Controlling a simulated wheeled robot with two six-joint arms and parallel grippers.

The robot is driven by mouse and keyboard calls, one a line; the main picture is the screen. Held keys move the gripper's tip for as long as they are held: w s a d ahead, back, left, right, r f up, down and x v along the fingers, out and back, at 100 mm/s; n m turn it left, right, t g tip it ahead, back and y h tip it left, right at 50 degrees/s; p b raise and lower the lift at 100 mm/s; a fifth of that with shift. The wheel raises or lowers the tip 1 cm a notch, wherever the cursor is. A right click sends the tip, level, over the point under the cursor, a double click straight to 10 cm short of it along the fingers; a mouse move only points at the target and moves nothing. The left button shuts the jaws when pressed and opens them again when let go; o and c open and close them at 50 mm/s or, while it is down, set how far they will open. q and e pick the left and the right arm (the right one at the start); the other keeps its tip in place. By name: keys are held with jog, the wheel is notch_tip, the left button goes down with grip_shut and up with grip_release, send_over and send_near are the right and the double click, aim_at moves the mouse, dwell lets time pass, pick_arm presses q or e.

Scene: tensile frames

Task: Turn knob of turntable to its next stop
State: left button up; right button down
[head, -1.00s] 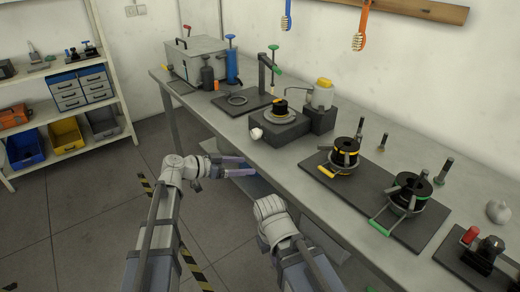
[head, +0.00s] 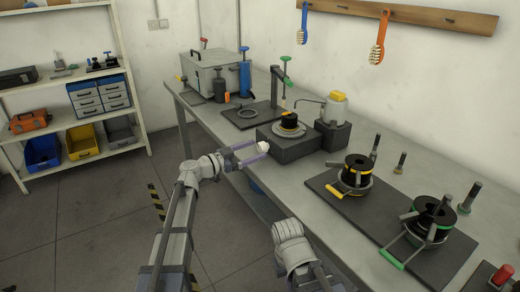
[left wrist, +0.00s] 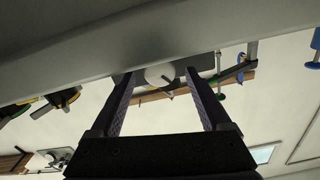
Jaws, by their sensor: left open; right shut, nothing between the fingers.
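The turntable (head: 287,146) is a dark block on the bench with a pale round plate (head: 289,130) and a black, yellow-topped piece on it. Its white knob (head: 264,147) sticks out from the block's near left side. My left gripper (head: 263,152) is open, with its fingers pointing at the knob and their tips on either side of it. In the left wrist view the pale round knob (left wrist: 158,76) shows between the two spread fingertips; contact cannot be told. My right gripper (head: 290,230) is shut and empty, low in front of the bench, its fingertips hard to make out.
A lamp-like jar (head: 335,106) stands on a block right of the turntable. A stand (head: 277,92) with a ring on its plate is behind left. Two spool fixtures (head: 352,178) with handles are to the right. A grey box (head: 215,75) is at the far end.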

pick_arm(q)
jog(key=shift+x, duration=1.4)
grip_shut()
